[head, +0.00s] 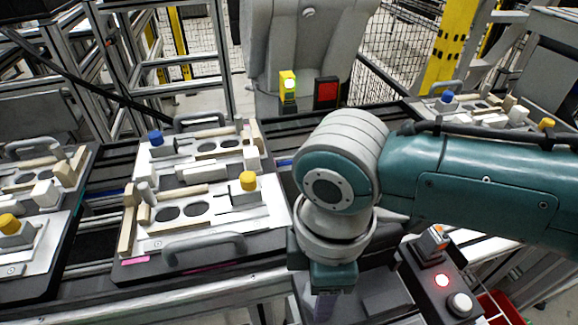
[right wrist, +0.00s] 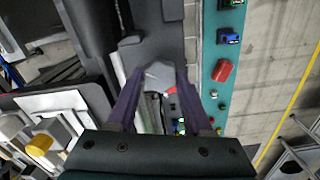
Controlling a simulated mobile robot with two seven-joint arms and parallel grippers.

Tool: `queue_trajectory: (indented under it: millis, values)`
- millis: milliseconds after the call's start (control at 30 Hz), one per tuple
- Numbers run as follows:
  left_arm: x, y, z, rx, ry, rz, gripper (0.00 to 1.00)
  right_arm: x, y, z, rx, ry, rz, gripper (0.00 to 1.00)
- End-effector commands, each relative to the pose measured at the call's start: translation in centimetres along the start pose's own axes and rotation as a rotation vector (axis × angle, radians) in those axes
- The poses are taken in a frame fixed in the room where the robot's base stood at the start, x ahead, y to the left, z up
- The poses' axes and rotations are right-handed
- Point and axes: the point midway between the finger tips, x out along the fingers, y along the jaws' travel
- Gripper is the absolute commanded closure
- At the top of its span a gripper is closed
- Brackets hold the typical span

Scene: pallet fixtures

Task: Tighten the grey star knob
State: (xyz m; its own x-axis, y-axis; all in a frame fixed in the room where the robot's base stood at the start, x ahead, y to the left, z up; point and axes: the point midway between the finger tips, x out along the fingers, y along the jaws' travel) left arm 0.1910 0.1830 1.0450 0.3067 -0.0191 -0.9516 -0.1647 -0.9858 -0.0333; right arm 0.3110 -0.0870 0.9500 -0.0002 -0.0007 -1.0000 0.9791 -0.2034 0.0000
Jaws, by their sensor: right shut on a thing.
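In the right wrist view, my right gripper (right wrist: 161,83) has its two purple fingers closed on a grey, angular-edged piece, the grey star knob (right wrist: 159,74). The knob sits between the fingertips, and its lower part and what it is mounted on are hard to make out. In the head view, my right gripper (head: 325,304) points down at the front edge of the conveyor, just right of the middle pallet. The knob is hidden behind the gripper and wrist there. My left gripper is in neither view.
The middle pallet (head: 262,222) carries wooden blocks, yellow and blue knobs and grey handles. Similar pallets stand at the left (head: 40,262) and far right.

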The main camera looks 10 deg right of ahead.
Motion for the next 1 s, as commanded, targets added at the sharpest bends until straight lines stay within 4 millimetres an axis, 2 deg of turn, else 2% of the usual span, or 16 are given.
queue_trajectory:
  millis: [33, 400, 700, 1000]
  values:
    - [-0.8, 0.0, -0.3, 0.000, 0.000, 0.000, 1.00, -0.5, -0.1, -0.1, 0.046, 0.001, -0.004, 1.00]
    - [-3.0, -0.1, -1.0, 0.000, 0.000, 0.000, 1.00, -0.3, -0.1, -0.1, 0.397, 0.001, -0.005, 1.00]
    - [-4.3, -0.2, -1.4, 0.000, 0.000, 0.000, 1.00, -0.3, -0.1, -0.1, 0.671, 0.002, -0.005, 1.00]
    - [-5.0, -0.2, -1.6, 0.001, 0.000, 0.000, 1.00, -0.2, -0.1, -0.1, 0.872, 0.001, -0.004, 1.00]
